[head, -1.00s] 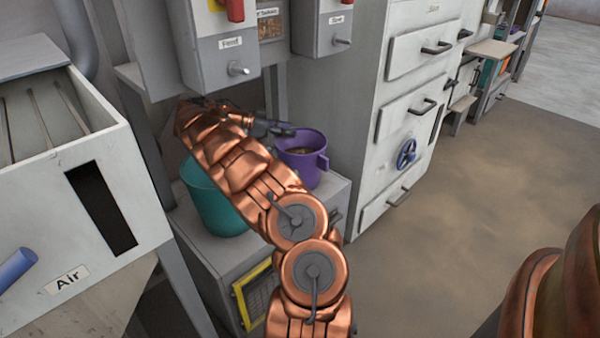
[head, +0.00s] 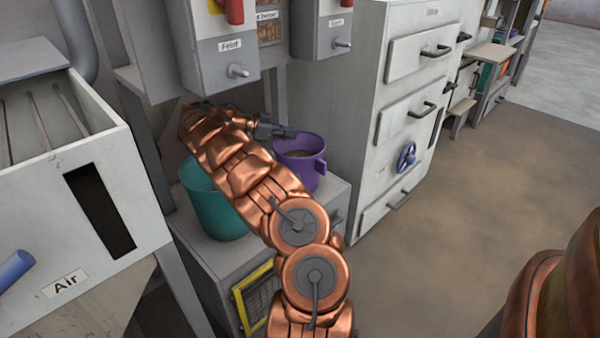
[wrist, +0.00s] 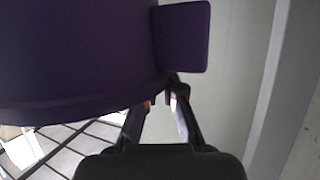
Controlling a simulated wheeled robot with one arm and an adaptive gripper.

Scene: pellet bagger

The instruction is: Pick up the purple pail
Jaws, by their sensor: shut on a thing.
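The purple pail (head: 308,172) stands upright on the grey cabinet below the machine, right of the teal bucket, with its handle on the right side. My gripper (head: 288,133) is at the far left part of its rim, partly hidden behind my arm. In the wrist view the pail (wrist: 75,60) fills the upper left, and its block-like handle (wrist: 182,38) shows. There my gripper (wrist: 167,90) has its fingertips together at the pail's rim, shut on it. I cannot see whether the pail's base is clear of the cabinet top.
A teal bucket (head: 207,205) stands close left of the pail, partly behind my arm. Dispenser boxes with levers (head: 217,60) hang above. A tall white drawer cabinet (head: 372,130) stands close on the right. Open floor (head: 460,220) lies at the right.

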